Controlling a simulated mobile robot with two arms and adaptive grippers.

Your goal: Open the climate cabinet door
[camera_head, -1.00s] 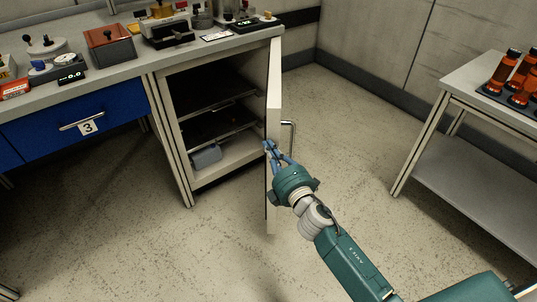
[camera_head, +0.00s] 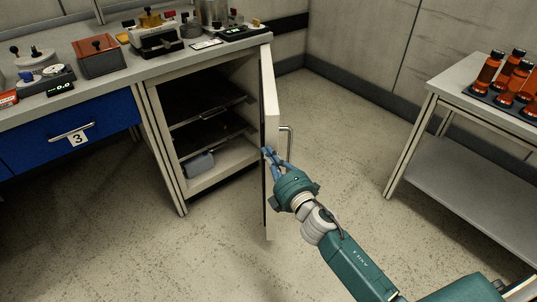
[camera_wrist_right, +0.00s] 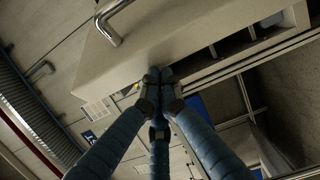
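The climate cabinet (camera_head: 165,140) stands under the worktop with its dark shelves showing. Its pale door (camera_head: 271,110) stands wide open, swung out toward me. The bar handle (camera_head: 288,140) is on the door's right-hand face and also shows in the wrist view (camera_wrist_right: 112,22). My right gripper (camera_head: 268,153) is at the door's free edge, below and beside the handle, not around it. In the wrist view its fingertips (camera_wrist_right: 158,76) are together, close against the pale door (camera_wrist_right: 170,45). I see nothing held between them; contact with the door cannot be told. My left gripper is out of view.
A blue drawer marked 3 (camera_head: 70,130) is left of the cabinet. The worktop above carries an orange box (camera_head: 100,56) and several instruments. A side table (camera_head: 465,85) with orange bottles (camera_head: 489,70) stands at the right. The floor between is clear.

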